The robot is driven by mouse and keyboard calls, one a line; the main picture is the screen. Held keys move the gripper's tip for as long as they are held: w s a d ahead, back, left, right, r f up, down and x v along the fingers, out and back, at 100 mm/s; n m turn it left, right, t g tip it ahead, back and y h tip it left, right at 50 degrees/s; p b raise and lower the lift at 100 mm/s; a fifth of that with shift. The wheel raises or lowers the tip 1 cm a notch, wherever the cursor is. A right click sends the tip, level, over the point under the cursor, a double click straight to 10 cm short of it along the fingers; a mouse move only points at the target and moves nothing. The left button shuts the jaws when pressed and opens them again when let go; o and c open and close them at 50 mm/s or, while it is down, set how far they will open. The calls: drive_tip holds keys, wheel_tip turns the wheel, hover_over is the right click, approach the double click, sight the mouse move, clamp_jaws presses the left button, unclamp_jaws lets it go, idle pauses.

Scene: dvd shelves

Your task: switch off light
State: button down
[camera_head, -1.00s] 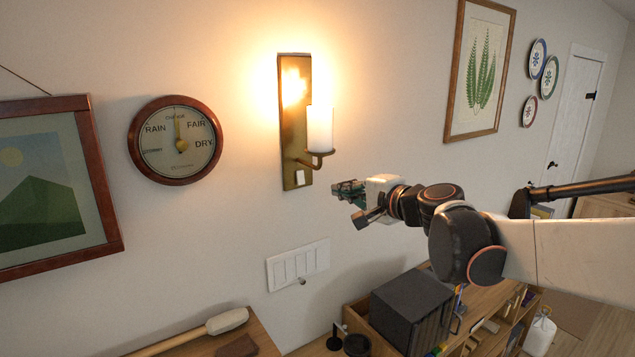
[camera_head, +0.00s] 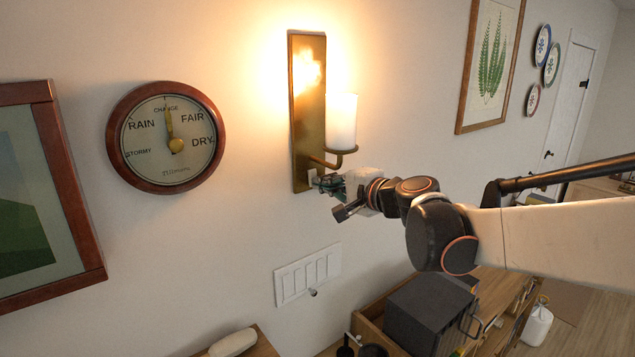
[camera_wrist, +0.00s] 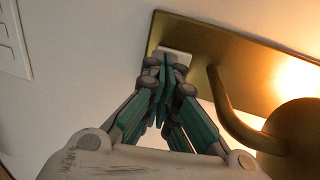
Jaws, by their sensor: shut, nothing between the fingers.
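The lit wall light (camera_head: 309,105) is a brass sconce with a white candle-shaped tube (camera_head: 341,122) on a small arm and dish. Its glow spreads over the wall. A small white switch (camera_head: 312,178) sits low on the brass plate. My gripper (camera_head: 322,184) is shut and empty, its tips beside this switch. In the wrist view the sconce plate (camera_wrist: 225,62) runs to the right, and the white switch (camera_wrist: 178,58) is right behind my gripper's teal fingertips (camera_wrist: 165,68). The fingertips partly cover the switch, and I cannot tell whether they touch it.
A white multi-switch panel (camera_head: 308,274) is on the wall below the sconce. A round barometer (camera_head: 168,138) and a framed picture (camera_head: 75,190) hang to the left. A dark box (camera_head: 428,310) stands in a wooden crate below my arm.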

drive_tip(key=shift+w+a+f+b, duration=0.1)
drive_tip(key=shift+w+b, duration=0.05)
drive_tip(key=shift+b, duration=0.2)
idle(0.3)
